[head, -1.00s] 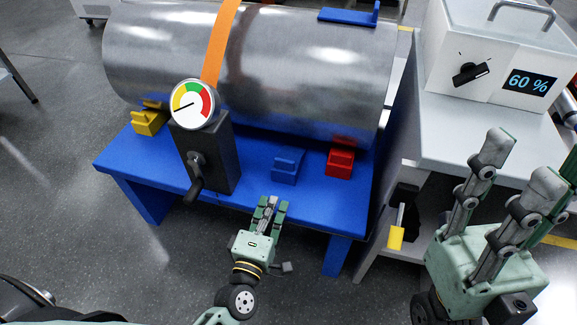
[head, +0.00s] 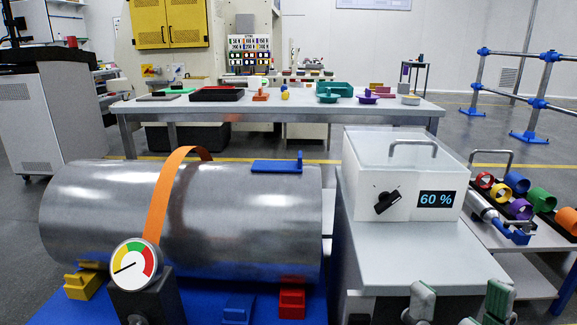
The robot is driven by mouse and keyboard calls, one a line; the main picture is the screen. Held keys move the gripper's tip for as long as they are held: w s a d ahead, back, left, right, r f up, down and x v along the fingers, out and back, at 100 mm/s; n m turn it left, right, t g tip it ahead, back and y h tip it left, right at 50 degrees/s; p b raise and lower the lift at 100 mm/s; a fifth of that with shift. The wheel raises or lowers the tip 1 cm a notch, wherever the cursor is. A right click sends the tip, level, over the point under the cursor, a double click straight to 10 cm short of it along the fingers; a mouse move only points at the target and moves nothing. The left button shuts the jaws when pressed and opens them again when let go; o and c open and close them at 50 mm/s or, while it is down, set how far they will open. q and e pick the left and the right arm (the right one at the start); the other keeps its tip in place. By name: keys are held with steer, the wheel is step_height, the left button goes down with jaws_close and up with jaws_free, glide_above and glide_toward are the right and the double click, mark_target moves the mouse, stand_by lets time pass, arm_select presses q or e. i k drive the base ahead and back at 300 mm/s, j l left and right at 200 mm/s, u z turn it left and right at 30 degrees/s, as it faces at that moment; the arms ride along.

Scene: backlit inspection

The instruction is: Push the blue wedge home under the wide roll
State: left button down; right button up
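The wide roll (head: 225,225) is a big shiny metal cylinder lying across a blue bench, with an orange strap (head: 165,195) over it. The blue wedge (head: 238,308) sits on the bench at the roll's near side, partly cut off by the bottom edge. I cannot tell whether it touches the roll. A red wedge (head: 291,303) stands to its right and a yellow wedge (head: 82,286) far to the left. My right gripper (head: 460,303) shows only its fingertips at the bottom right, spread apart and empty, before the grey side table. My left gripper is out of view.
A dial gauge (head: 133,263) on a black box stands before the roll. A white box reading 60 % (head: 405,185) stands on the grey side table (head: 425,255). A long workbench (head: 275,105) with small items is behind. Coloured rings (head: 517,183) sit on a cart at right.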

mark_target(239, 309)
steer(key=k, duration=0.9)
